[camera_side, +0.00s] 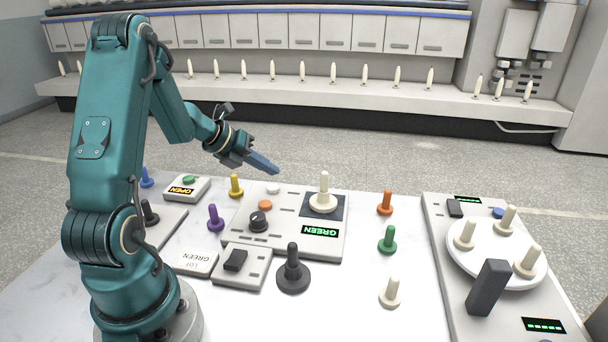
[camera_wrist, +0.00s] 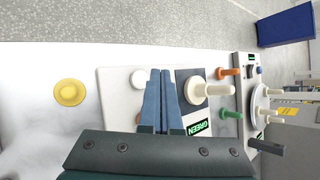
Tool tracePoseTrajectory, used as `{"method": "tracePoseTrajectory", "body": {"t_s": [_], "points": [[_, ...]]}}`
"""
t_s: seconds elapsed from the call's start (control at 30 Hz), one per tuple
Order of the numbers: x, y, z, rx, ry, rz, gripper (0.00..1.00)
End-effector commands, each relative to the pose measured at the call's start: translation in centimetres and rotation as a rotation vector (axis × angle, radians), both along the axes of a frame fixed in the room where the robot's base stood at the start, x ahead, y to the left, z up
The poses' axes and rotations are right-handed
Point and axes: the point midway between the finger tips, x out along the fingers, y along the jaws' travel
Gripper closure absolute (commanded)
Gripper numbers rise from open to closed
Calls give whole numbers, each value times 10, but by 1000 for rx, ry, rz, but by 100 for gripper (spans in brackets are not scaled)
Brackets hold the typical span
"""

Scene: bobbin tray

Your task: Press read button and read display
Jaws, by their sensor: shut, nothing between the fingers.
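My gripper (camera_side: 271,168) is shut and empty, held in the air above the back of the central grey panel (camera_side: 288,242). Its blue fingers (camera_wrist: 162,75) lie together in the wrist view. The panel's display (camera_side: 320,231) reads GREEN in lit green letters; it also shows in the wrist view (camera_wrist: 199,128). A white button (camera_side: 273,188) and an orange button (camera_side: 265,205) are on the panel; I cannot tell which is the read button. The white button shows just left of the fingertips in the wrist view (camera_wrist: 138,79). A cream bobbin (camera_side: 324,190) stands upright on the dark square.
Yellow (camera_side: 236,187), purple (camera_side: 215,219), orange (camera_side: 385,204), green (camera_side: 388,241) and cream (camera_side: 391,294) bobbins stand around the panel. A black bobbin (camera_side: 292,272) stands in front. At right, a white plate (camera_side: 490,279) holds cream bobbins near a tall dark block (camera_side: 489,288).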

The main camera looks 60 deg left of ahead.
Motion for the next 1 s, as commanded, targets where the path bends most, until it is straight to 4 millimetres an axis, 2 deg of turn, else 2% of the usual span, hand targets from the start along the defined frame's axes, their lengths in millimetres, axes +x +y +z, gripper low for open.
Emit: {"method": "tracePoseTrajectory", "body": {"t_s": [0.2, 0.37, 1.0], "points": [[0, 1, 22, 4, -3, 2, 100], [0, 1, 32, 3, 0, 1, 100], [0, 0, 34, 1, 2, 1, 100]]}}
